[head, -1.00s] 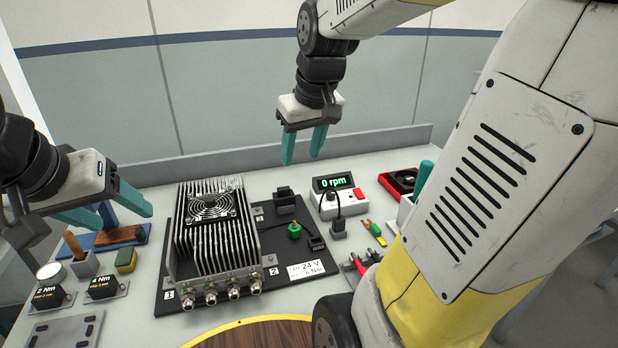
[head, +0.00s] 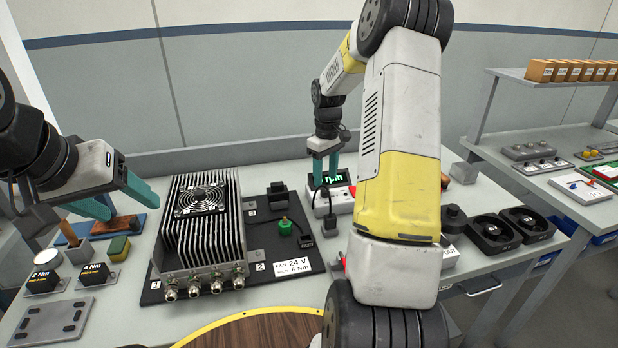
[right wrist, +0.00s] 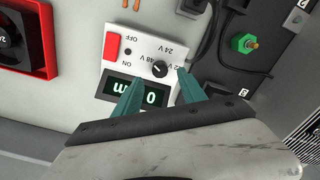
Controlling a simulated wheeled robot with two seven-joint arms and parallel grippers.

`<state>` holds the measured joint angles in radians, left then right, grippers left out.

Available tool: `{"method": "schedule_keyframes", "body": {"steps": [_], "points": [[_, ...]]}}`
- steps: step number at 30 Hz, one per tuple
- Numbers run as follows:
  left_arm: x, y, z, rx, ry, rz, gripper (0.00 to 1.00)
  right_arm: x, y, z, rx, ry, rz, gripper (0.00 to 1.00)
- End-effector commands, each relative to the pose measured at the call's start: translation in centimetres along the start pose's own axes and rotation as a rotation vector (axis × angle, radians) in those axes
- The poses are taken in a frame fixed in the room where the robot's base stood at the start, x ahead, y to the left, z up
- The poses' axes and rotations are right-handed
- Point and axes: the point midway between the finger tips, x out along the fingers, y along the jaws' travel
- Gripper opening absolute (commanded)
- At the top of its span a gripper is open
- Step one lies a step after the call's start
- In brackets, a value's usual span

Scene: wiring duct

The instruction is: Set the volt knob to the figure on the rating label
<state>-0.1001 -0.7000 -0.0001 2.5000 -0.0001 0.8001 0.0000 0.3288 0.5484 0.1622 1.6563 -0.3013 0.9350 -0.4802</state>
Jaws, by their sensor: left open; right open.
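The supply box (head: 342,203) with a green-lit display (head: 335,179) stands at the back of the bench. In the right wrist view, its black volt knob (right wrist: 160,69) shows upside down among 12 V, 24 V and 48 V markings; I cannot tell surely which one its pointer meets. A red switch (right wrist: 112,47) sits beside an OFF mark. My right gripper (right wrist: 158,80) is open, fingertips on either side of the knob; contact is unclear. The rating label (head: 292,268) reads 24 V and 6 Nm. My left gripper (head: 128,203) is open and empty at the left.
A finned heatsink unit with a fan (head: 200,225) stands on a black plate (head: 268,268) left of the box. A green knob-like part (head: 285,227) and a cable lie between. Black fans (head: 495,232) sit at the right. My right arm hides part of the bench.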

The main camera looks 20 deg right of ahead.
Motion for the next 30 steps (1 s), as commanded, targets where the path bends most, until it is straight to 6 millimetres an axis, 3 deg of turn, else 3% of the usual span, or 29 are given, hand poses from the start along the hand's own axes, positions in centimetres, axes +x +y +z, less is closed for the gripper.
{"method": "schedule_keyframes", "body": {"steps": [3,9,19,26,30], "points": [[0.0,0.0,0.0,0.0,0.0,0.0,0.64,2.1,0.0,0.1,0.0,-0.002,-0.001,0.48],[0.0,0.0,0.0,0.0,0.0,0.0,0.64,4.1,0.0,0.0,0.001,-0.001,-0.001,0.48],[0.0,0.0,0.0,0.0,0.0,0.0,0.64,4.5,0.0,0.0,0.001,0.001,0.001,0.48],[0.0,0.0,0.0,0.0,0.0,0.0,0.64,4.5,0.0,0.0,0.002,0.001,0.001,0.03],[0.0,0.0,0.0,0.0,0.0,0.0,0.64,4.5,0.0,0.0,0.002,0.001,0.001,0.0]]}}
